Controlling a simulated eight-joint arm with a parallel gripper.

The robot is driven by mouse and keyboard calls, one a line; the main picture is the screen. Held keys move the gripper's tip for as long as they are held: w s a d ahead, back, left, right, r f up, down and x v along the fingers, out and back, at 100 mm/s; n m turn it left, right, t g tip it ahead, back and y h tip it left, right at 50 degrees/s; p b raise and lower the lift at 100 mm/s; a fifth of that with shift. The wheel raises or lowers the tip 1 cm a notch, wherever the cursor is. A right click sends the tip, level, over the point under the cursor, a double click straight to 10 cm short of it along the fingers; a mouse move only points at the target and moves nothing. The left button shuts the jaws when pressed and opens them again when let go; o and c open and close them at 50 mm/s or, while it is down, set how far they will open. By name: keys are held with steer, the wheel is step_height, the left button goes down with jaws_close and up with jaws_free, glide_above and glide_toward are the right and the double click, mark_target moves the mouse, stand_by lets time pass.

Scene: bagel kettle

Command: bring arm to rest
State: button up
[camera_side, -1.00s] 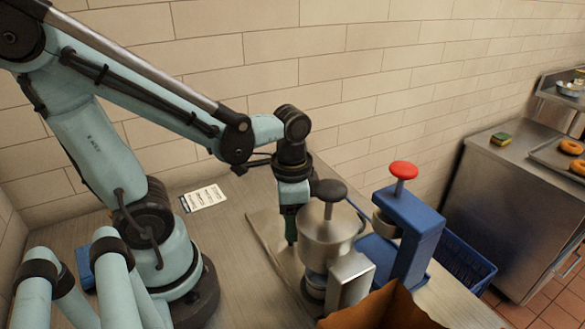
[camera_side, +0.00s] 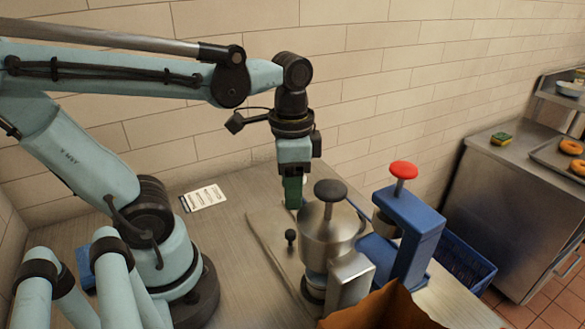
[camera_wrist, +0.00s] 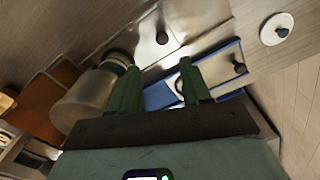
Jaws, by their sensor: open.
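My gripper (camera_side: 293,203) hangs pointing down above the steel plate (camera_side: 262,222), behind and left of the steel kettle-like vessel (camera_side: 326,245) with a black knob. In the wrist view, its two green fingers (camera_wrist: 158,66) stand apart with nothing between them. A small black knob (camera_side: 290,237) stands on the plate in front of the gripper, apart from it. The vessel also shows left of the fingers in the wrist view (camera_wrist: 88,103). My arm is stretched out with its forearm nearly level.
A blue press (camera_side: 420,232) with a red knob stands right of the vessel. A brown box (camera_side: 388,310) is at the front. A printed card (camera_side: 204,198) lies near the wall. A blue crate (camera_side: 466,268) and a steel counter (camera_side: 512,205) are further right. A white disc (camera_wrist: 272,35) shows in the wrist view.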

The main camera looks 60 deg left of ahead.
steer(key=w+n+t, duration=0.2)
steer(key=t, duration=0.1)
steer(key=w+n+t, duration=0.2)
steer(key=w+t, duration=0.1)
steer(key=t, duration=0.1)
steer(key=shift+w+f+n, duration=0.1)
steer(key=shift+w+n, duration=0.15)
steer(key=shift+n, duration=0.05)
